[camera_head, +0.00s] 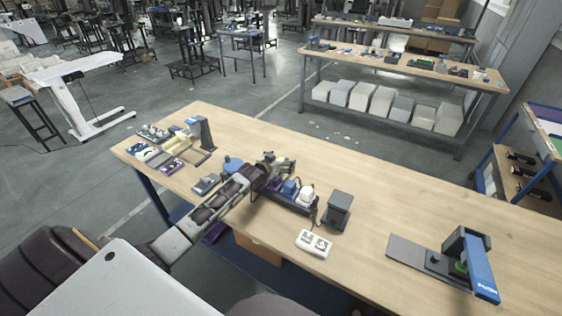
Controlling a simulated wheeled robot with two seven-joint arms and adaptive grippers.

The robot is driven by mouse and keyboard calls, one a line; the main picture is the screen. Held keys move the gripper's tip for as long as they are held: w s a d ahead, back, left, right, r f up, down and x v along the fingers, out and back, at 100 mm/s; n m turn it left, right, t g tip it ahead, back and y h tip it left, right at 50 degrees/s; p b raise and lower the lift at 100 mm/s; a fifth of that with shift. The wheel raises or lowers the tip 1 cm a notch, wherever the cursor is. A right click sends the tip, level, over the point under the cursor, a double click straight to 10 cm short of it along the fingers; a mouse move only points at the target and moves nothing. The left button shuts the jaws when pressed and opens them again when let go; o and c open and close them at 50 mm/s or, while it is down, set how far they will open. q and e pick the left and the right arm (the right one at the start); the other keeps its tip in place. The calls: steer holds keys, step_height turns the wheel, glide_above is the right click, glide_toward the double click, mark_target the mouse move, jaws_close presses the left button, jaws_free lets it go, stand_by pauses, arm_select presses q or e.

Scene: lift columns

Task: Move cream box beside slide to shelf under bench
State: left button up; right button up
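A cream box (314,243) with two dark-marked sockets or switches on top lies on the wooden bench (390,205), near its front edge. Just behind it is a dark slide-like unit (292,203) carrying blue and white parts. My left gripper (286,165) reaches over the bench behind and left of the slide, apart from the cream box. Its fingers are small and dark, so I cannot tell whether they are open. Part of a dark blue lower shelf (262,271) shows under the front edge; the rest is hidden. My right gripper is not in view.
A dark grey block stand (337,210) is right of the cream box. A blue-and-black press (468,262) stands at the right end. Small parts and a dark upright (201,133) fill the left end. A brown box (258,249) is under the bench. The bench's right middle is clear.

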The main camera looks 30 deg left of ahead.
arm_select(q)
steer(key=shift+r, duration=0.15)
steer(key=shift+v, duration=6)
steer(key=shift+c, duration=0.3)
